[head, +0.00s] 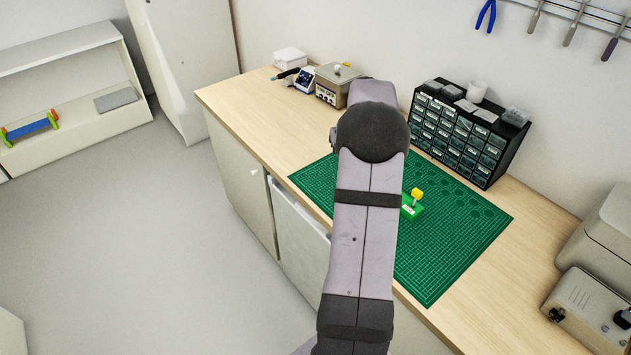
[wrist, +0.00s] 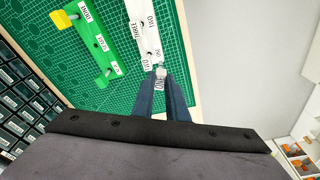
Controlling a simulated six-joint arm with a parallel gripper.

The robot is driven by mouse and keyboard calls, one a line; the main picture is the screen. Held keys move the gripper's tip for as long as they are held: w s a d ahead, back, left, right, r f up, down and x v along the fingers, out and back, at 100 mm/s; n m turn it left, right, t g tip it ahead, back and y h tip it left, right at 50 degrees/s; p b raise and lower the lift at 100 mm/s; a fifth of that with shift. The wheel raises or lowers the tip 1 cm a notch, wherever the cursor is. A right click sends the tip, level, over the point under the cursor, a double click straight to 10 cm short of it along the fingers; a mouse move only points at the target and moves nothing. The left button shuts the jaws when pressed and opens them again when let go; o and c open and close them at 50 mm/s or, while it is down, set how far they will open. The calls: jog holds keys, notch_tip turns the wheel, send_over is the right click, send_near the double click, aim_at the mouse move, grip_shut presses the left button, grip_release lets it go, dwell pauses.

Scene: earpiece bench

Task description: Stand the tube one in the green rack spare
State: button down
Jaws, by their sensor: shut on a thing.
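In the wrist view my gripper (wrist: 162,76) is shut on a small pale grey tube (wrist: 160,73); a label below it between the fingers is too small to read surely. The tube is at the near end of a white rack (wrist: 146,32) with several labels; I cannot tell whether it is clear of the rack. The green rack (wrist: 101,49) lies to the left, with labels along it. A yellow-capped tube (wrist: 63,20) stands at its far end, by the label DONE. In the head view the green rack (head: 408,212) shows beside my arm, which hides my gripper and the white rack.
Both racks are on a green cutting mat (head: 440,255) on a wooden bench. A black drawer cabinet (head: 465,135) stands behind the mat. A soldering station (head: 335,88) is at the back left. A grey machine (head: 585,310) is at the right. The mat's right part is clear.

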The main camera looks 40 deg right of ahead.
jog(key=s+d+m+p, duration=0.2)
jog(key=s+d+m, duration=0.1)
jog(key=d, duration=0.4)
jog(key=s+d+m+h+p, duration=0.1)
jog(key=s+d+m+p, duration=0.1)
jog(key=d, duration=0.5)
jog(key=shift+s+d+f+m+g+p, duration=0.4)
jog(key=shift+s+m, duration=0.25)
jog(key=shift+m, duration=0.25)
jog(key=shift+a+r, duration=0.1)
jog(key=shift+f+b, duration=1.15)
jog(key=shift+f, duration=1.15)
jog(key=shift+f+b, duration=0.8)
jog(key=shift+f, duration=0.55)
jog(key=c, duration=1.7)
grip_release()
jog(key=shift+o, duration=0.2)
